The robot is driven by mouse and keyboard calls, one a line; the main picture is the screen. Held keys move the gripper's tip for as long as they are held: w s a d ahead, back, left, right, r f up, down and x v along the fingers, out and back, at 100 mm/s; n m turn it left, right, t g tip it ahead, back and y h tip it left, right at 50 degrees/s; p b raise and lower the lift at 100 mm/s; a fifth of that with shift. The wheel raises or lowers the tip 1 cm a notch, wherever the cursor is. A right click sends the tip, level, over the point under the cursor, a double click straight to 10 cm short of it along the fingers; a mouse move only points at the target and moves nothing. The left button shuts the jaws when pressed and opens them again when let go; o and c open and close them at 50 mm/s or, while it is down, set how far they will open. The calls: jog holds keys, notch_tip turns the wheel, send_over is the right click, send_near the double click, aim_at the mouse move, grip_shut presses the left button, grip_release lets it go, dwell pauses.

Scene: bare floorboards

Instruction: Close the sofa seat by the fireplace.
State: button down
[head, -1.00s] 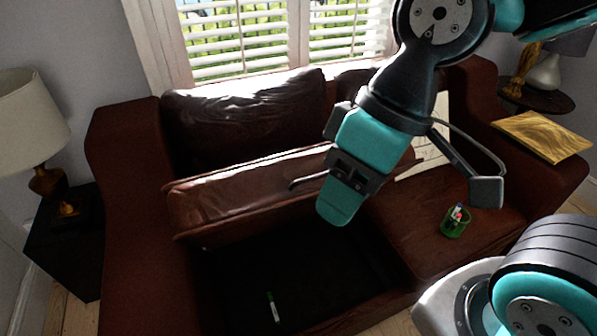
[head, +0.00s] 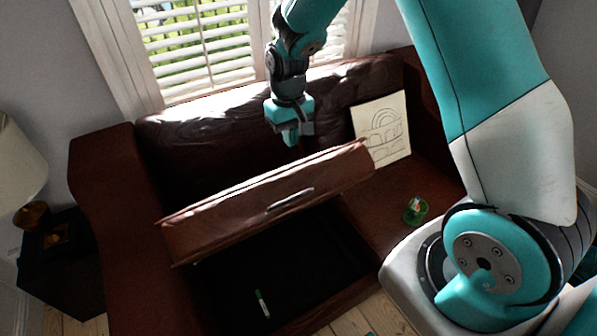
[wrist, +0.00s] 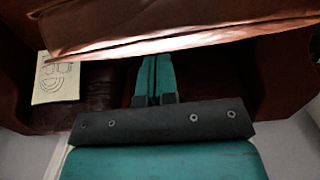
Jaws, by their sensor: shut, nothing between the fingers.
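The dark red-brown leather sofa (head: 100,190) stands below the window. My gripper (head: 290,138) is shut and empty, pointing down behind the raised seat, in front of the back cushion. In the wrist view the gripper (wrist: 153,78) shows close to the underside or back edge of the raised seat (wrist: 180,25); whether they touch I cannot tell.
A drawing (head: 382,130) leans on the sofa's right back. A green cup (head: 416,210) with pens stands on the right seat. A lamp (head: 22,165) and black side table (head: 65,255) stand left. No fireplace shows.

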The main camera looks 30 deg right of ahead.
jog(key=p, duration=0.3)
send_near(297, 201)
jog(key=shift+s+f+p, duration=0.2)
jog(key=shift+f+p, duration=0.7)
jog(key=shift+f, duration=0.5)
